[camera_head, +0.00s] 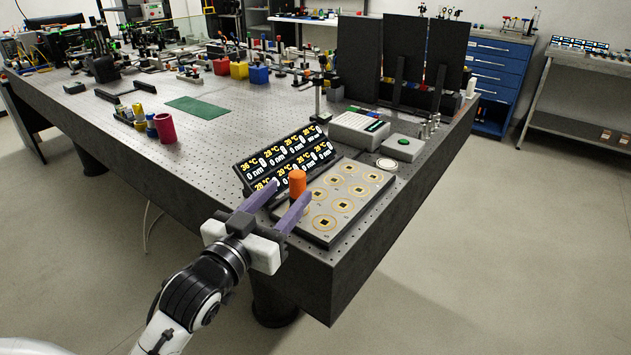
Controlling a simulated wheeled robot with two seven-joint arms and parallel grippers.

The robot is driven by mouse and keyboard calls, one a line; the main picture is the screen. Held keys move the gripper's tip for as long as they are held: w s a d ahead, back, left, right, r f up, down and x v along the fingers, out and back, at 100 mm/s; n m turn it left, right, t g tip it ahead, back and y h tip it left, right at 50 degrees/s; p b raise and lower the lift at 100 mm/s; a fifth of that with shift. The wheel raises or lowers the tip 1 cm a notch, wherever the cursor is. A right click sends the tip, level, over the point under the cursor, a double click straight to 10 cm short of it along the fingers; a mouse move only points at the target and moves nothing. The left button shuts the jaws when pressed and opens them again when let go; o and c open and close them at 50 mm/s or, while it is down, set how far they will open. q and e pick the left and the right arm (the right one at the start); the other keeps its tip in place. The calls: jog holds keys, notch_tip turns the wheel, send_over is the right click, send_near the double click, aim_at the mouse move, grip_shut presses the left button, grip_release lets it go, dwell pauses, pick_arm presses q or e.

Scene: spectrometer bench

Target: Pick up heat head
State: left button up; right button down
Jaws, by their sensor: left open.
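The heat head appears to be the small orange cylinder (297,183), upright at the left edge of the grey plate with round gold-ringed spots (322,238). My left gripper (291,189) reaches in from the lower left with its two purple fingers apart. In the picture the cylinder shows between the two fingertips, closer to the right one. Its lower part is partly hidden by the right finger, and I cannot tell if either finger touches it. My right gripper is out of view.
A black display panel (284,158) with temperature readings stands just behind the left fingertip. The table's front edge runs below the gripper. Open table lies left of the display.

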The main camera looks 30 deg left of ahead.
aim_at(296, 183)
pick_arm(q)
jog(key=w, duration=0.4)
jog(key=shift+a+r, duration=0.1)
jog(key=shift+a, duration=0.15)
jog(key=shift+w+a+p, duration=0.2)
jog(key=shift+w+a, duration=0.05)
jog(key=shift+w, duration=0.8)
jog(key=shift+w+a+p, duration=0.15)
jog(key=shift+w+a, duration=0.05)
jog(key=shift+w, duration=0.9)
jog(key=shift+w+a+p, duration=0.2)
jog(key=shift+w+a, duration=0.05)
jog(key=shift+w, duration=0.8)
grip_shut()
